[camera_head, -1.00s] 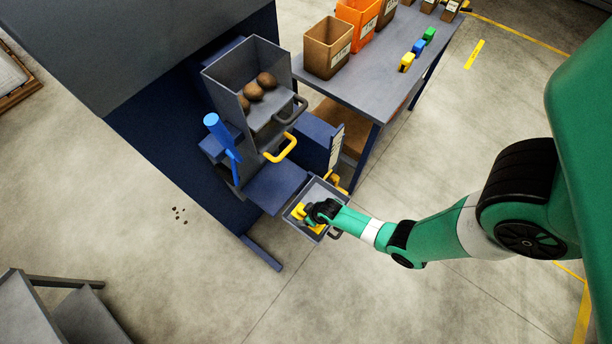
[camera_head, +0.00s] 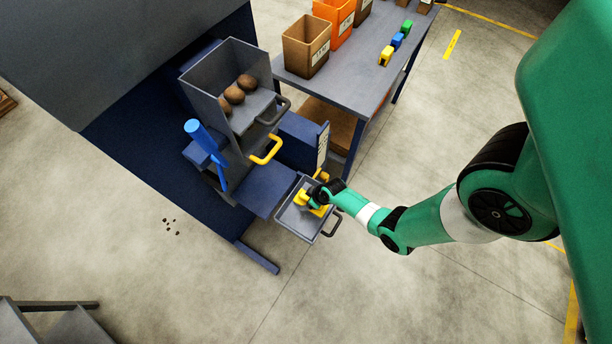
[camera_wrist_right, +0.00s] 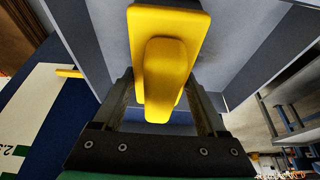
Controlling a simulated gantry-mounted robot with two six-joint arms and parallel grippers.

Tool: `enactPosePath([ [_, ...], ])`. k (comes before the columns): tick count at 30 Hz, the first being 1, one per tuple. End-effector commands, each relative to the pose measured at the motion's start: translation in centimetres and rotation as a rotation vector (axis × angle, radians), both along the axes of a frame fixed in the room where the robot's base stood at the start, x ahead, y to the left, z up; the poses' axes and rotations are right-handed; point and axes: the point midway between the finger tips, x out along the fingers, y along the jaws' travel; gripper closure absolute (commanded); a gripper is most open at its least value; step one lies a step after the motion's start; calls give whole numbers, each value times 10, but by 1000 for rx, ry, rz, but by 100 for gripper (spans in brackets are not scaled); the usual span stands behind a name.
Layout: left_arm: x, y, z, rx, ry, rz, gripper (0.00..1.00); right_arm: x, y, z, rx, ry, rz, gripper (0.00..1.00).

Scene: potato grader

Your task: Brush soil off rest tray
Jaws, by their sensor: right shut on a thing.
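The grey rest tray (camera_head: 292,225) is a shallow open box with a dark handle, low at the front of the blue machine. My right gripper (camera_head: 319,194) is at the tray's upper right end in the head view. It is shut on a yellow brush (camera_wrist_right: 168,70), held by its rounded grip between both fingers in the right wrist view. The brush's wide yellow block is over the grey tray floor (camera_wrist_right: 232,40); contact between them cannot be told. A faint darker patch shows on that floor, but soil is not clear. My left gripper is not in view.
A grey hopper (camera_head: 197,92) with brown potatoes (camera_head: 234,95) stands above the tray, with a yellow handle (camera_head: 266,150) and a blue lever (camera_head: 205,145). A table (camera_head: 350,92) holding boxes is behind. Dark crumbs (camera_head: 171,227) lie on the open floor at left.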

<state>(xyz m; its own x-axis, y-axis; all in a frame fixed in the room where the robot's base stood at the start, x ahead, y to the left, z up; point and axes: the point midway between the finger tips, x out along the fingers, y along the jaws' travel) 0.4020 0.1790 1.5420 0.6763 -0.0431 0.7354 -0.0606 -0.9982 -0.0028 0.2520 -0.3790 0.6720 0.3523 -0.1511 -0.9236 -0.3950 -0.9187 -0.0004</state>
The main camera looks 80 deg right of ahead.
Motion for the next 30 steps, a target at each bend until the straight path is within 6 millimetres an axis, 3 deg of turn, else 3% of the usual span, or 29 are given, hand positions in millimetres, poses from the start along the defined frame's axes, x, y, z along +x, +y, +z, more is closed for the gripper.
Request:
enactPosePath([
  [5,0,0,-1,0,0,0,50,-3,-4,-1,2,2,-2,70],
  [16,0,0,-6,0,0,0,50,-15,-34,1,1,2,-2,70],
  [25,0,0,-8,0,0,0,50,-16,-34,-2,0,2,1,70],
  [30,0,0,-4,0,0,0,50,-12,-23,0,3,6,4,70],
])
